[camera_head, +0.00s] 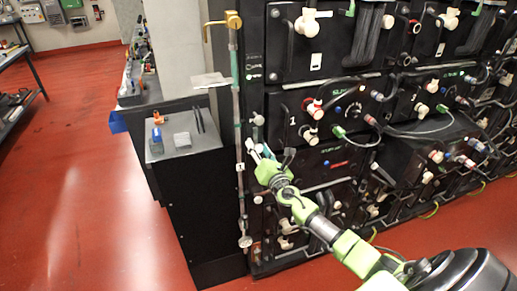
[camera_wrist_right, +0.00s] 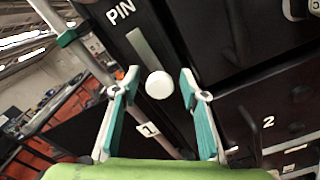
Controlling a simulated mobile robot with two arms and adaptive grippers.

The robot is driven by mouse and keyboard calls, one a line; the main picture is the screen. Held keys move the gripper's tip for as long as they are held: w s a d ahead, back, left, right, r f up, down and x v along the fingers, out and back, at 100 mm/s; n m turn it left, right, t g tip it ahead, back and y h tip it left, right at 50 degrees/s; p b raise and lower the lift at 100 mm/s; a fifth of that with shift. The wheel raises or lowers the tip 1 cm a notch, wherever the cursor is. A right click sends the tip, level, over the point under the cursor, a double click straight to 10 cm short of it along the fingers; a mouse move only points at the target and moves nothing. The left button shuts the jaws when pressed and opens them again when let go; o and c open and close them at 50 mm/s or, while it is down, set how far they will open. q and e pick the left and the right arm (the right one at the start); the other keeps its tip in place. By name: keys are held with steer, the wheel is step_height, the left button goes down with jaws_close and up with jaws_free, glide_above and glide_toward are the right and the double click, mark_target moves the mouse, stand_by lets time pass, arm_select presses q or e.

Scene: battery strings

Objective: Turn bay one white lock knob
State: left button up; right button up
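In the right wrist view a round white knob (camera_wrist_right: 159,85) sits on a dark panel below a strip lettered PIN. My right gripper (camera_wrist_right: 158,74) is open, with one teal-lined finger on each side of the knob and visible gaps between. In the head view my right gripper (camera_head: 259,150) is at the left edge of the battery rack, by the bay marked 1. A white knob (camera_head: 258,120) shows just above its fingers; I cannot tell whether it is the same knob. My left gripper is not in view.
A vertical pole (camera_head: 238,110) with a brass top stands just left of the gripper. A dark cabinet (camera_head: 205,220) with small items on top is beside it. White knobs and cables crowd the rack to the right. The red floor (camera_head: 85,190) at left is mostly clear.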

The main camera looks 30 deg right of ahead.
steer(key=shift+s, duration=0.1)
steer(key=c, duration=1.1)
steer(key=shift+r, duration=0.1)
steer(key=shift+c, duration=0.2)
steer(key=shift+m, duration=0.3)
steer(key=m+b, duration=0.2)
steer(key=shift+m, duration=0.4)
steer(key=m+b, duration=0.1)
steer(key=m, duration=0.2)
steer(key=shift+d+m, duration=0.1)
steer(key=shift+m, duration=0.2)
steer(key=m+b, duration=0.1)
steer(key=m, duration=1)
steer(key=shift+r, duration=0.1)
